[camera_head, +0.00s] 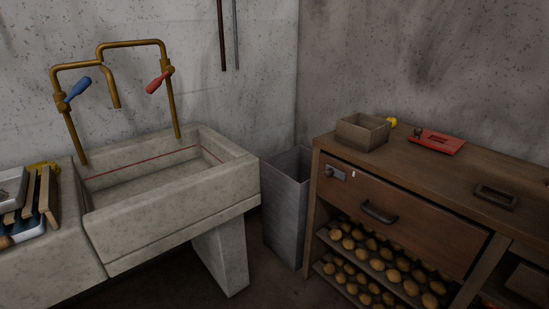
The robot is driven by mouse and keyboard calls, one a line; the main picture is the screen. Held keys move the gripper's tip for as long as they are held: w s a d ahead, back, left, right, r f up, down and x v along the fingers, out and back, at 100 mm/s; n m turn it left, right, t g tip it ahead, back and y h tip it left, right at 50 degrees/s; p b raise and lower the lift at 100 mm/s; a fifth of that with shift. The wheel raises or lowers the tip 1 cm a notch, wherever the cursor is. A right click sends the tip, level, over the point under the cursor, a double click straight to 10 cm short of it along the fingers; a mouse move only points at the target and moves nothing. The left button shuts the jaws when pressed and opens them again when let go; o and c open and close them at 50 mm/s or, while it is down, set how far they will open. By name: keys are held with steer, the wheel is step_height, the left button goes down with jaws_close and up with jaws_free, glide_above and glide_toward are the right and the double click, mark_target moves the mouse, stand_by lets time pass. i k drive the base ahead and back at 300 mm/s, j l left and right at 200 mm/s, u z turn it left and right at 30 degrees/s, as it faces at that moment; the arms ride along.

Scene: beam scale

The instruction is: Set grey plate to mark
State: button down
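I see no beam scale, and nothing I can surely name as the grey plate. A pale grey flat item (12,186) lies at the far left edge, partly cut off, beside wooden slats (44,196). A thin red line (135,164) runs around the inside walls of the stone sink (165,223); I cannot tell whether it is the mark. My gripper is not in view.
Brass pipes with a blue handle (78,88) and red handle (159,83) rise behind the sink. A grey bin (284,205) stands between the sink and the wooden cabinet (400,172). An open box (362,131) and flat red object (440,144) lie on top; potatoes (385,269) fill shelves below.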

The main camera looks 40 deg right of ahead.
mark_target(327, 173)
steer(key=i+j+z, duration=0.1)
steer(key=i, duration=0.9)
